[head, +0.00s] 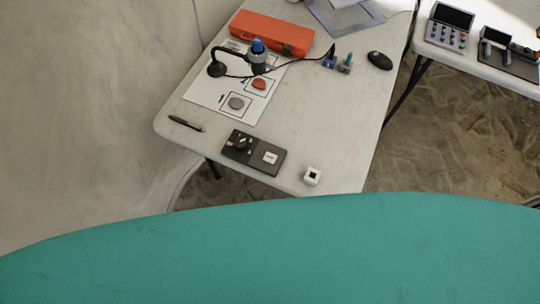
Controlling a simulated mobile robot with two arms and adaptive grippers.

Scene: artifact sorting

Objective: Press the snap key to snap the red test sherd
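The red sherd (259,84) lies in a printed square on a white sheet (212,95) on the white table. A microscope-like device with a blue top (258,47) stands just behind it. Near the table's front edge lies a dark control plate (254,164). It carries a dark knob with white marks (241,143) and a white square key (270,158). The key's label is too small to read, so I cannot tell for certain that it is the snap key. Neither of my grippers is in view.
A grey sherd (236,103) lies in another printed square. A pen (185,123), small white cube (312,176), black mouse (380,60) and orange case (271,34) are on the table. The table's right front (340,130) is clear. A second table (490,70) holds devices.

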